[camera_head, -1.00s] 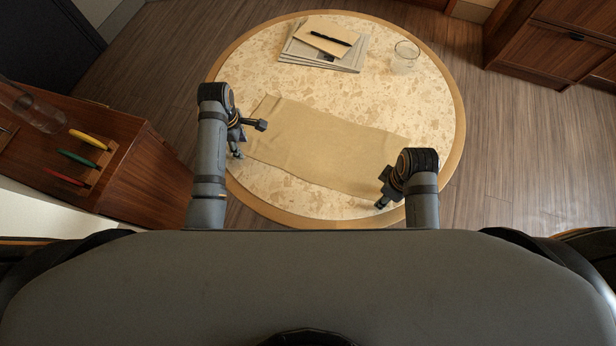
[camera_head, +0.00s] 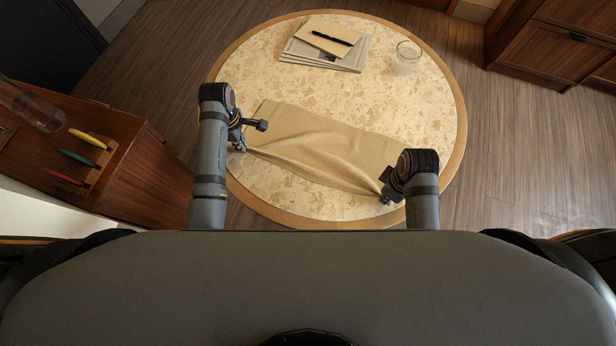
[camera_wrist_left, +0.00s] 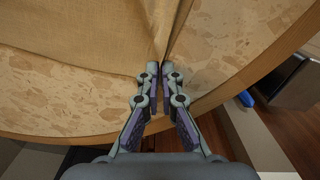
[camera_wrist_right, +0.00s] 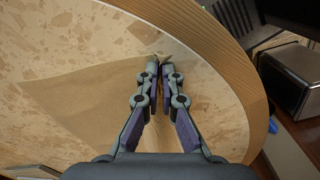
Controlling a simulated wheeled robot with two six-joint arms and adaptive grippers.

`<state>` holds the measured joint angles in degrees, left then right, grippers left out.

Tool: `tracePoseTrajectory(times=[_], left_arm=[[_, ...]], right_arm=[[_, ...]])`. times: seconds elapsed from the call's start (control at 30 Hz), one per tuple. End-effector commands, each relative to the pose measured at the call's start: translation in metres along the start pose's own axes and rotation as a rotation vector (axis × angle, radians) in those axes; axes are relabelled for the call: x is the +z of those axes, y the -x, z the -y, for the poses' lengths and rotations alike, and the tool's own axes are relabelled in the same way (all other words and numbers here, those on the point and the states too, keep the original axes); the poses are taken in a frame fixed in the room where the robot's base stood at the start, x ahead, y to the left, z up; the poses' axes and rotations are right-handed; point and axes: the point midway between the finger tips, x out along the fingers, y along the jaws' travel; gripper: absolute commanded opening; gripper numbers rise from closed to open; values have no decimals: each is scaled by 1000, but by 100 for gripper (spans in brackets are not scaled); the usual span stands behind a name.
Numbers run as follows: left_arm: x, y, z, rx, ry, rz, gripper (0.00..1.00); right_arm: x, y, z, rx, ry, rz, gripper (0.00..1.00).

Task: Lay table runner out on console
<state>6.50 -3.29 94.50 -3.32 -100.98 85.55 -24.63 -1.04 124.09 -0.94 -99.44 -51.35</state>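The tan table runner (camera_head: 318,142) lies on the round stone-patterned table (camera_head: 410,105), with creases running along its near side between my grippers. In the left wrist view the runner (camera_wrist_left: 85,28) fills the upper area, and my left gripper (camera_wrist_left: 158,68) is shut on its edge near the table rim. In the right wrist view my right gripper (camera_wrist_right: 160,66) is shut on a corner of the runner (camera_wrist_right: 90,95), with a small bunched tip showing beyond the fingers. In the head view the left gripper (camera_head: 240,143) and right gripper (camera_head: 386,196) sit at the near corners.
Newspapers (camera_head: 318,55) with an envelope (camera_head: 325,37) and black pen (camera_head: 332,38) lie at the table's back. A clear glass (camera_head: 406,58) stands to their right. A wooden cabinet (camera_head: 140,180) at left holds colored-handled items (camera_head: 88,139) and a glass vessel (camera_head: 40,112).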

Motion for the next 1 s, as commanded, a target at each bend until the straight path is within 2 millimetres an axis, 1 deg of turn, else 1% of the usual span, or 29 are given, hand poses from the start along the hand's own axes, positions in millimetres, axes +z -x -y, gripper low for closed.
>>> tracePoseTrajectory(times=[0.63,0.77,1.0], left_arm=[[0,0,1,-3,0,-1,0],[0,9,1,-2,0,-1,0],[0,38,0,-1,0,-1,0]], right_arm=[[1,0,0,-1,0,2,0],[0,9,0,-1,0,2,0],[0,38,0,0,0,1,0]])
